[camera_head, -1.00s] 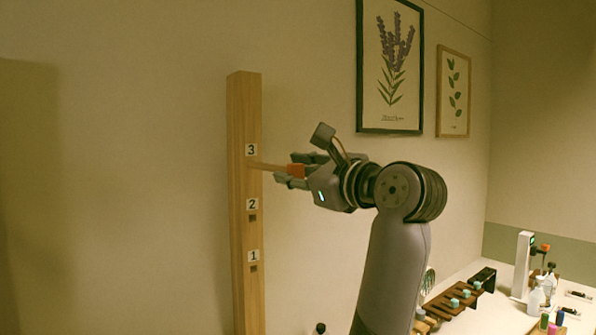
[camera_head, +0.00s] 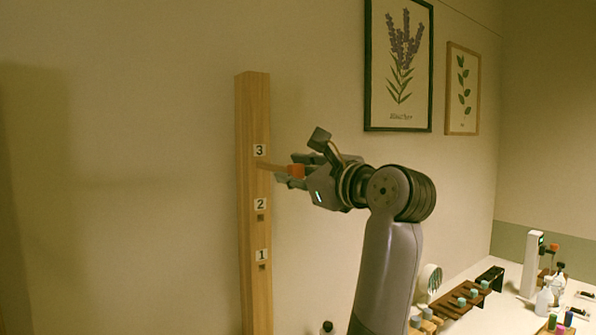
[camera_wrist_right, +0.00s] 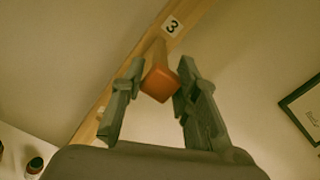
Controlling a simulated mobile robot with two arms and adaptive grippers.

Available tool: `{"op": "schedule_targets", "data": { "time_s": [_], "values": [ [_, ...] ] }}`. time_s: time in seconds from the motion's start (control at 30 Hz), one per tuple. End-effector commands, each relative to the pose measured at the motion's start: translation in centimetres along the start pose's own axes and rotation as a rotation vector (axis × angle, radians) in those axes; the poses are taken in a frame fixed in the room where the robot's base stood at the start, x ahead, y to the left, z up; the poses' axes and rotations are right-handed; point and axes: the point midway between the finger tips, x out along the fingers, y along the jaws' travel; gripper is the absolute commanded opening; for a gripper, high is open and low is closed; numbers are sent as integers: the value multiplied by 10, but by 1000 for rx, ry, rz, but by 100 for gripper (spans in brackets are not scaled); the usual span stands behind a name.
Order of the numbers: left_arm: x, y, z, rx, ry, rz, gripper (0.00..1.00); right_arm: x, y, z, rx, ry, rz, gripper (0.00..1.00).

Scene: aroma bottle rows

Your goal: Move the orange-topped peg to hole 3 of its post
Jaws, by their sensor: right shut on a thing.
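The wooden post (camera_head: 254,225) stands upright by the wall, with labels 3, 2 and 1 from top to bottom. Dark square holes show below label 2 (camera_head: 260,204) and label 1 (camera_head: 262,255). The orange-topped peg (camera_head: 271,167) points left, its wooden end meeting the post just below label 3 (camera_head: 260,150), where hole 3 is hidden. I cannot tell how deep it sits. My right gripper (camera_head: 287,173) is shut on the peg's orange top, right of the post. In the right wrist view the orange top (camera_wrist_right: 160,84) sits between the fingers (camera_wrist_right: 158,100). My left gripper is not in view.
Two framed plant pictures (camera_head: 398,65) (camera_head: 462,88) hang on the wall, right of the post. A counter at the lower right holds a wooden rack (camera_head: 462,300), a white stand (camera_head: 530,264) and small bottles (camera_head: 543,302). The wall left of the post is clear.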

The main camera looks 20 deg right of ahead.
Motion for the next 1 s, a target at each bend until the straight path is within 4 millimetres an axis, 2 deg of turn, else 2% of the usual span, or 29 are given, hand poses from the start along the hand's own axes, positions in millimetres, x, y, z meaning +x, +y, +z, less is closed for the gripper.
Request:
{"op": "schedule_targets", "data": {
  "time_s": [0.23, 0.27, 0.57, 0.87, 1.0],
  "values": [
    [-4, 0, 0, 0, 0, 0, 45, 6, 0, 0, 1, 0, 0, 1],
    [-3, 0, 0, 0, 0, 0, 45, 5, 0, 0, 1, 0, 0, 30],
    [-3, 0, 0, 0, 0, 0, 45, 5, 0, 0, 0, 0, 0, 50],
    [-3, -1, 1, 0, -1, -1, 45, 5, 0, 0, 0, 0, 0, 52],
    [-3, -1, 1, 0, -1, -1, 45, -4, 0, 0, 0, -2, -1, 52]
  ]
}}
